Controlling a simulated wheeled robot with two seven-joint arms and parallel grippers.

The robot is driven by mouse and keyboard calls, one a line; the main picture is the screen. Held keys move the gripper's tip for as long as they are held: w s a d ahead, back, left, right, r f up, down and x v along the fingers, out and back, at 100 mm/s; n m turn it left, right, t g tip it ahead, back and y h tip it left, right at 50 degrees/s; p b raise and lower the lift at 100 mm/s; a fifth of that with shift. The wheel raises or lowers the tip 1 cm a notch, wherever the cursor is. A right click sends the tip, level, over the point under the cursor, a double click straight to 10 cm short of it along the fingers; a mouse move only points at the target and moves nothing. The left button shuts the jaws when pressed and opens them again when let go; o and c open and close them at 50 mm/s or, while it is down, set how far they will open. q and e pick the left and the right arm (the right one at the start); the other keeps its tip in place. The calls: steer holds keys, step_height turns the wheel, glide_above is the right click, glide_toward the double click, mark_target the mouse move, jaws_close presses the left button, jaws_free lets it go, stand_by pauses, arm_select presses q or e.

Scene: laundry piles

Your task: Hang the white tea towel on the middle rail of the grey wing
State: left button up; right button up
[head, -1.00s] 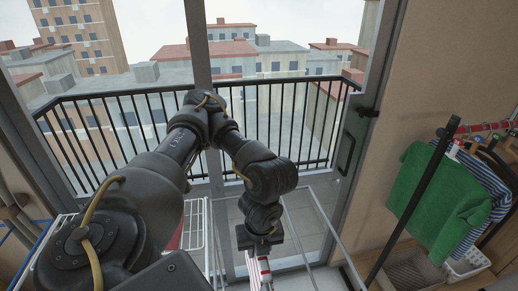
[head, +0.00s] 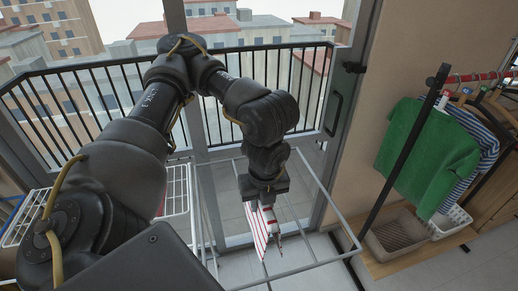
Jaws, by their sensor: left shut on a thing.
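My left gripper (head: 268,204) points down over the grey-railed drying frame and is shut on a white cloth with red stripes (head: 262,232). The cloth hangs below the fingers, narrow and folded, and its upper part is partly hidden by the gripper. The grey wing's thin rails (head: 325,188) run around and below the cloth. Whether the cloth touches a rail I cannot tell. My right gripper is not in view.
A white wire rack (head: 178,190) stands left of the grey frame, partly behind my left arm. At right a clothes rail carries a green top (head: 427,150) and a striped one (head: 482,150), above baskets (head: 397,233) on a wooden shelf. A balcony railing (head: 75,105) lies beyond the glass door.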

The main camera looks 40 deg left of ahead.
arm_select(q)
steer(key=shift+w+d+f+b, duration=0.15)
steer(key=shift+w+b, duration=0.1)
steer(key=shift+b, duration=0.45)
steer(key=shift+w+d+r, duration=0.15)
steer(key=shift+w+r, duration=0.05)
steer(key=shift+w+d, duration=0.15)
steer(key=shift+w, duration=0.15)
steer(key=b, duration=0.2)
glide_above(299, 224)
step_height(299, 224, down, 5)
steer(key=b, duration=0.3)
steer(key=shift+r, duration=0.15)
steer(key=shift+f+b, duration=3.05)
steer(key=shift+f, duration=1.65)
steer(key=o, duration=1.1)
